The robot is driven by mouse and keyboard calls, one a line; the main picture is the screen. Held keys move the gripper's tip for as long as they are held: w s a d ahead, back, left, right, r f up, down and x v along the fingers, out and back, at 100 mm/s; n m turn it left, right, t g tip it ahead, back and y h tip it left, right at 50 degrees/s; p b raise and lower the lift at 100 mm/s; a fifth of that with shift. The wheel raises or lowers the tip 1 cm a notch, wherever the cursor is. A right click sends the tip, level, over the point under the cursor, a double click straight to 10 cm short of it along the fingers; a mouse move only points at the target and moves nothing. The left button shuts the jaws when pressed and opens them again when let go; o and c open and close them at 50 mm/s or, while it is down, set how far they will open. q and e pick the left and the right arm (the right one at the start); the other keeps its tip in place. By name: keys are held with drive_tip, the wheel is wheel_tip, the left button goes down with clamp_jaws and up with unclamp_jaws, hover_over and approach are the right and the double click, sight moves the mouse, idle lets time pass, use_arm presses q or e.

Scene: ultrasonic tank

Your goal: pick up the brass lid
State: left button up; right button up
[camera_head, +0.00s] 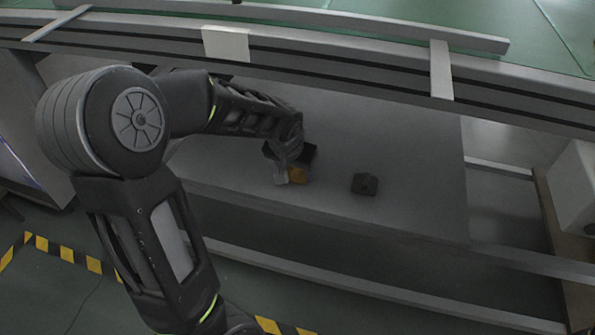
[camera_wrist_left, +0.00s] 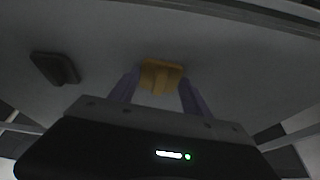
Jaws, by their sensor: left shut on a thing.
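The brass lid (camera_head: 298,175) is a small yellow-brown piece at my left gripper's fingertips, over the grey shelf. In the left wrist view the brass lid (camera_wrist_left: 160,75) sits between the two fingers. My left gripper (camera_head: 285,176) is shut on it; its fingers (camera_wrist_left: 158,92) show on either side of the lid. The wrist and fingers hide part of the lid in the head view. I cannot tell whether the lid touches the shelf or is just above it. My right gripper is not in view.
A small dark block (camera_head: 364,184) stands on the grey shelf (camera_head: 420,150) right of the gripper; it also shows in the left wrist view (camera_wrist_left: 55,68). A grey rail (camera_head: 330,62) runs behind and above the shelf. The shelf's right part is clear.

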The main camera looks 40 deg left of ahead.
use_arm(q)
clamp_jaws()
drive_tip(key=shift+r, duration=0.2)
drive_tip(key=shift+w+r+p, duration=0.1)
drive_tip(key=shift+r+p, duration=0.3)
drive_tip(key=shift+r, duration=0.15)
drive_tip(key=shift+s+r, duration=0.1)
drive_tip(key=shift+s, duration=0.2)
drive_tip(key=s+d+b, duration=0.2)
drive_tip(key=s+b, duration=0.2)
drive_tip(key=s, duration=0.4)
drive_tip(key=s+d+b, duration=0.3)
drive_tip(key=s+b, duration=0.1)
drive_tip(key=s, duration=0.4)
drive_tip(key=shift+s+d, duration=0.3)
drive_tip(key=shift+d, duration=0.05)
